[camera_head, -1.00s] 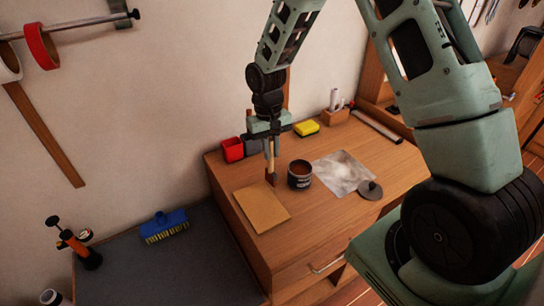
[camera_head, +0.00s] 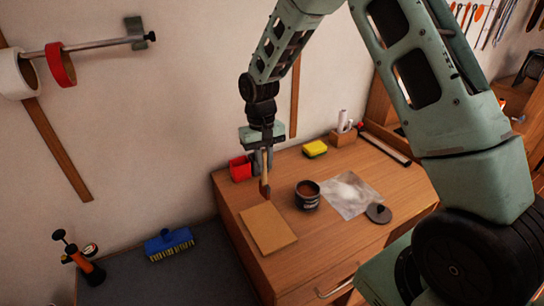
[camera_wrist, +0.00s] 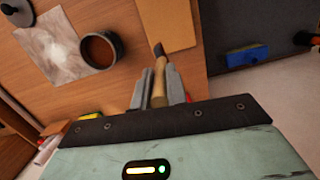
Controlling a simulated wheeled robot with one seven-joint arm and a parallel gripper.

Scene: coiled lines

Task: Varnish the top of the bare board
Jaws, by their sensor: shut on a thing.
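My gripper (camera_head: 264,160) is shut on the wooden handle of a brush (camera_head: 265,188), which points down with a dark reddish-brown tip. In the wrist view the brush (camera_wrist: 159,75) sticks out between the two fingers (camera_wrist: 160,90). The bare board (camera_head: 268,228) lies flat on the wooden worktop, pale and even in colour where it shows. The brush tip is near the board's far edge and looks above the worktop; I cannot tell the exact gap. An open varnish tin (camera_head: 308,196) with brown liquid stands to the right; it also shows in the wrist view (camera_wrist: 101,50).
A whitish sheet (camera_head: 345,197) lies right of the tin, with a dark round lid (camera_head: 378,213) beside it. A red container (camera_head: 240,169), a yellow sponge (camera_head: 315,149) and a holder (camera_head: 343,137) stand along the back. A blue brush (camera_head: 168,244) lies on the lower grey surface.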

